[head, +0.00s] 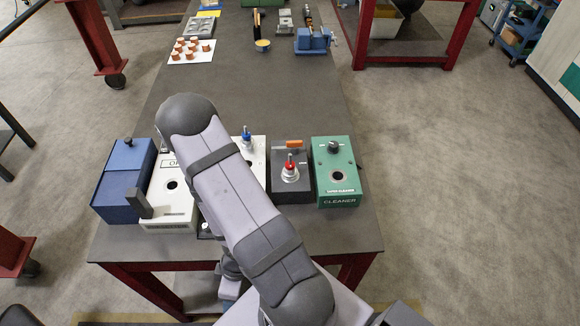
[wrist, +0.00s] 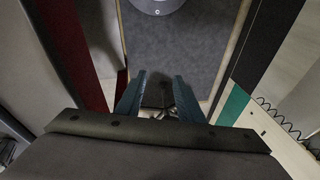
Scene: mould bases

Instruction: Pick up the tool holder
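Two tool holders show in the head view, both upright. One has a blue top (head: 247,137) and stands in a white unit just right of my arm. The other has a red top and silver body (head: 290,170) and stands on a dark grey unit. My gripper (wrist: 158,92) shows in the wrist view with its two blue-grey fingers apart. No tool holder can be made out between them. In the head view my arm crosses the white units, and the gripper cannot be made out there.
A blue box (head: 124,185), a cream unit with a round hole (head: 168,212) and a green cleaner unit (head: 336,180) line the table's front. Copper blocks on a white plate (head: 191,59) and a blue vise (head: 313,40) stand at the back. The table's middle (head: 250,95) is clear.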

